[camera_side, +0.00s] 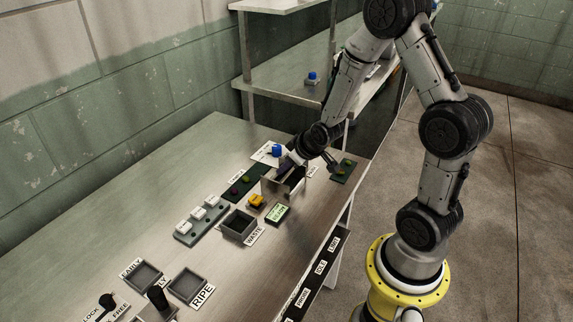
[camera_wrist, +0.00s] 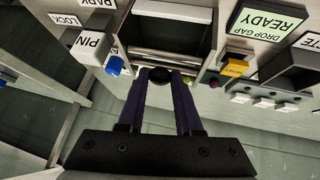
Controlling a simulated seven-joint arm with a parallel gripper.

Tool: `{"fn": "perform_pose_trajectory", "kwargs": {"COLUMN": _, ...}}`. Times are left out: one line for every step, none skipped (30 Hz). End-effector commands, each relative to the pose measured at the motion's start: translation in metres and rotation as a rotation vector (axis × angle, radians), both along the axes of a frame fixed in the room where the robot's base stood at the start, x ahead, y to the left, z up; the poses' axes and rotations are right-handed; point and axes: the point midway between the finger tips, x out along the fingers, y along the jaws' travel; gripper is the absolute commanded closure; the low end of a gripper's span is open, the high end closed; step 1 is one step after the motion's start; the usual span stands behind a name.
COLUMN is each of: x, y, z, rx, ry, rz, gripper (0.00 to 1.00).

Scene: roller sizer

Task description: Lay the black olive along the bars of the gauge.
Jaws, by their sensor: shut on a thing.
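The black olive (camera_wrist: 160,73) is between the tips of my gripper (camera_wrist: 161,79) in the wrist view. My gripper is shut on it. The gauge (camera_wrist: 171,10) is a grey metal box with pale bars (camera_wrist: 165,55) across it. The olive shows at the near side of these bars; I cannot tell whether it touches them. In the side view the gauge (camera_side: 290,187) stands on the bench, with my gripper (camera_side: 297,162) at its upper edge. The olive cannot be made out there.
A blue button (camera_side: 277,150) is behind the gauge. A yellow button (camera_side: 257,201), a READY display (camera_wrist: 268,22) and the waste bin (camera_side: 240,224) are close by. White switches (camera_side: 202,214) and sorting bins (camera_side: 187,285) are farther left.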

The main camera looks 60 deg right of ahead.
Motion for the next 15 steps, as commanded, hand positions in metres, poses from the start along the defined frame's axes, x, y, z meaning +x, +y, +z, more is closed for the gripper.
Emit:
{"fn": "perform_pose_trajectory", "kwargs": {"x": 0.0002, "y": -0.0001, "z": 0.0003, "rx": 0.0, "ry": -0.001, "rz": 0.0, "gripper": 1.0}}
{"fn": "perform_pose_trajectory", "kwargs": {"x": 0.0002, "y": -0.0001, "z": 0.0003, "rx": 0.0, "ry": -0.001, "rz": 0.0, "gripper": 1.0}}
{"fn": "perform_pose_trajectory", "kwargs": {"x": 0.0002, "y": -0.0001, "z": 0.0003, "rx": 0.0, "ry": -0.001, "rz": 0.0, "gripper": 1.0}}
{"fn": "perform_pose_trajectory", "kwargs": {"x": 0.0002, "y": -0.0001, "z": 0.0003, "rx": 0.0, "ry": -0.001, "rz": 0.0, "gripper": 1.0}}
{"fn": "perform_pose_trajectory", "kwargs": {"x": 0.0001, "y": -0.0001, "z": 0.0002, "rx": 0.0, "ry": -0.001, "rz": 0.0, "gripper": 1.0}}
{"fn": "perform_pose_trajectory", "kwargs": {"x": 0.0001, "y": -0.0001, "z": 0.0002, "rx": 0.0, "ry": -0.001, "rz": 0.0, "gripper": 1.0}}
{"fn": "perform_pose_trajectory", "kwargs": {"x": 0.0001, "y": 0.0, "z": 0.0002, "rx": 0.0, "ry": -0.001, "rz": 0.0, "gripper": 1.0}}
{"fn": "perform_pose_trajectory", "kwargs": {"x": 0.0001, "y": 0.0, "z": 0.0002, "rx": 0.0, "ry": -0.001, "rz": 0.0, "gripper": 1.0}}
{"fn": "perform_pose_trajectory", "kwargs": {"x": 0.0001, "y": 0.0, "z": 0.0002, "rx": 0.0, "ry": -0.001, "rz": 0.0, "gripper": 0.61}}
{"fn": "perform_pose_trajectory", "kwargs": {"x": 0.0001, "y": 0.0, "z": 0.0002, "rx": 0.0, "ry": -0.001, "rz": 0.0, "gripper": 0.55}}
{"fn": "perform_pose_trajectory", "kwargs": {"x": 0.0001, "y": 0.0, "z": 0.0002, "rx": 0.0, "ry": -0.001, "rz": 0.0, "gripper": 0.5}}
{"fn": "perform_pose_trajectory", "kwargs": {"x": 0.0001, "y": 0.0, "z": 0.0002, "rx": 0.0, "ry": -0.001, "rz": 0.0, "gripper": 0.43}}
{"fn": "perform_pose_trajectory", "kwargs": {"x": 0.0001, "y": 0.0, "z": 0.0002, "rx": 0.0, "ry": -0.001, "rz": 0.0, "gripper": 0.37}}
{"fn": "perform_pose_trajectory", "kwargs": {"x": 0.0001, "y": 0.0, "z": 0.0002, "rx": 0.0, "ry": -0.001, "rz": 0.0, "gripper": 0.32}}
{"fn": "perform_pose_trajectory", "kwargs": {"x": 0.0001, "y": 0.0, "z": 0.0002, "rx": 0.0, "ry": 0.0, "rz": 0.0, "gripper": 0.31}}
